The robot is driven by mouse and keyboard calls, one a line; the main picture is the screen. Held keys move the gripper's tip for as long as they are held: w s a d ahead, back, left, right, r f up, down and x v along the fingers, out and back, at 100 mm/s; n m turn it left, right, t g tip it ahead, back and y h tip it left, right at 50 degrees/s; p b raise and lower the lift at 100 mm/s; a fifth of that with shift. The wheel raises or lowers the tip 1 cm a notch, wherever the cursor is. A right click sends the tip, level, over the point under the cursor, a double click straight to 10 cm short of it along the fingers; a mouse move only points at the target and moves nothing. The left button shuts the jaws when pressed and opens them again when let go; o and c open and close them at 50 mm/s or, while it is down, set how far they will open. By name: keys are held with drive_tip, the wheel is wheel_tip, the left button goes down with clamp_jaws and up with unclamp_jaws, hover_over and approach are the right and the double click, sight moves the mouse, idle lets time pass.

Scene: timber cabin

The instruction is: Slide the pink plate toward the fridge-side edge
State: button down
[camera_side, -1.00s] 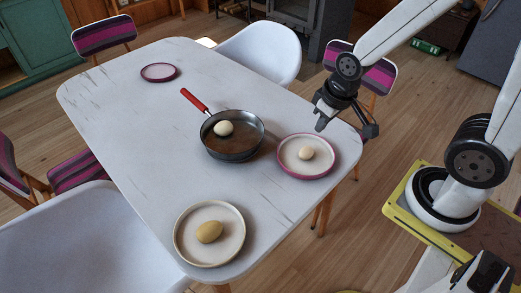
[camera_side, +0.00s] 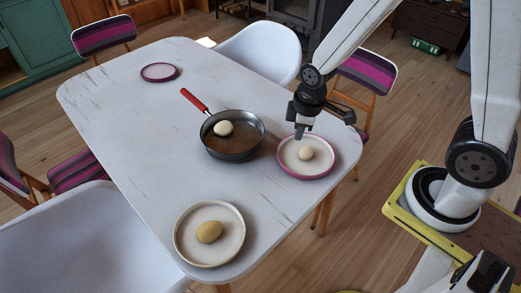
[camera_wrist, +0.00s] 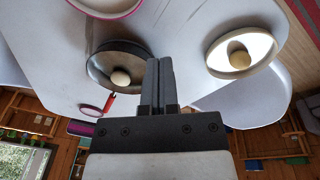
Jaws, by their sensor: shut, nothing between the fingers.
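A pink-rimmed plate (camera_side: 286,168) with a pale egg (camera_side: 305,153) on it sits near the table's right corner. Part of its pink rim (camera_wrist: 125,13) shows at the top of the wrist view, cut off by the frame. My gripper (camera_side: 299,137) is shut and empty, pointing down over the plate's far-left rim; I cannot tell whether it touches. Its closed fingers also show in the wrist view (camera_wrist: 159,62). A smaller pink-rimmed plate (camera_side: 159,73) lies empty at the table's far end.
A dark pan (camera_side: 232,151) with a red handle (camera_side: 193,100) and an egg stands just left of the pink plate. A cream plate (camera_side: 237,228) with a yellowish egg sits near the front corner. White chairs (camera_side: 262,52) and striped chairs (camera_side: 367,72) surround the table.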

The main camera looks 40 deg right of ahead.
sight(277, 183)
drive_tip(key=w+a+f+n+g, duration=0.1)
drive_tip(key=w+a+f+n, duration=0.2)
drive_tip(key=f+n, duration=0.7)
drive_tip(key=shift+w+n+g, duration=0.3)
drive_tip(key=shift+w, duration=0.3)
drive_tip(key=shift+f, duration=4.85)
drive_tip(key=shift+d+f, duration=0.1)
drive_tip(key=shift+d, duration=1.95)
drive_tip(key=d, duration=1.4)
